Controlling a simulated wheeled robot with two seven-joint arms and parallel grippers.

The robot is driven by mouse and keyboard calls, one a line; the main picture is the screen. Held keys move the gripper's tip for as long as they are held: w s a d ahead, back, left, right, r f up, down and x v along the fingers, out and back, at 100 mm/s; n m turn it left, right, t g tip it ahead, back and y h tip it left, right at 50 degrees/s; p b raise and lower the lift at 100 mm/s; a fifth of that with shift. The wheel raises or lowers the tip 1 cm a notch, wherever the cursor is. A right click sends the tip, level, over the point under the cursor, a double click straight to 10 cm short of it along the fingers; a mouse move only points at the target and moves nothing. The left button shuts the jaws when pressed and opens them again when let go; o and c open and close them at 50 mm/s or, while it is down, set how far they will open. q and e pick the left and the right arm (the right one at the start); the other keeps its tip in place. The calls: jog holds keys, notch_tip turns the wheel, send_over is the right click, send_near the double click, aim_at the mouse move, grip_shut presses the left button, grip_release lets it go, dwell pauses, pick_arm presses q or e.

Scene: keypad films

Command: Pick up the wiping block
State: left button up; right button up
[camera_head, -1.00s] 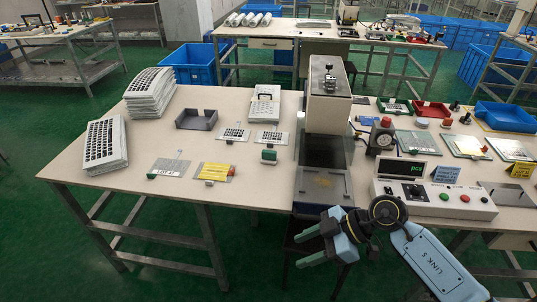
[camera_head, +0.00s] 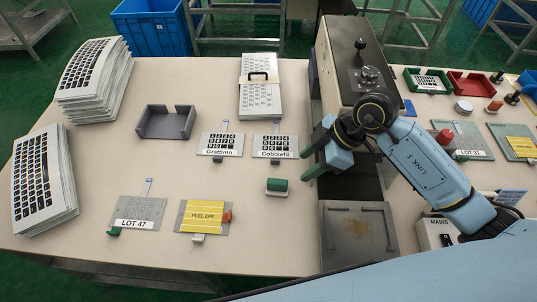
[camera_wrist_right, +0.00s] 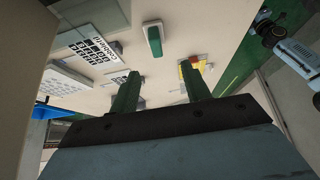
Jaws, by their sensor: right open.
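The wiping block (camera_head: 277,186), a small green block with a pale base, lies on the bench just in front of the Cobblefil plate. It also shows in the right wrist view (camera_wrist_right: 154,40), beyond the fingertips. My right gripper (camera_head: 307,164) is open above the bench, to the right of and behind the block. Its two green fingers (camera_wrist_right: 162,88) are apart with nothing between them. In the wrist view, a blue-grey arm part (camera_wrist_right: 293,50) shows at upper right; no left gripper can be made out.
The Cobblefil plate (camera_head: 276,146) and Grattimo plate (camera_head: 220,144) lie behind the block. The LOT 47 plate (camera_head: 140,212) and PEEL OFF plate (camera_head: 205,216) lie to its left. A tall press (camera_head: 340,45) stands behind my right gripper. Bench around the block is clear.

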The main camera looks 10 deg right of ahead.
aim_at(279, 181)
jog(key=b+x, duration=0.1)
jog(key=x, duration=0.6)
jog(key=shift+w, duration=0.15)
jog(key=shift+w+a+f, duration=0.15)
jog(key=shift+a+f, duration=0.15)
jog(key=shift+f, duration=0.2)
jog(key=x, duration=0.3)
jog(key=b+x, duration=0.1)
jog(key=x, duration=0.1)
jog(key=shift+w, duration=0.25)
pick_arm(q)
jog(key=shift+s+f, duration=1.1)
jog(key=shift+s, duration=0.1)
jog(key=shift+g, duration=0.3)
jog(key=shift+s, duration=0.15)
pick_arm(e)
jog(key=c, duration=0.8)
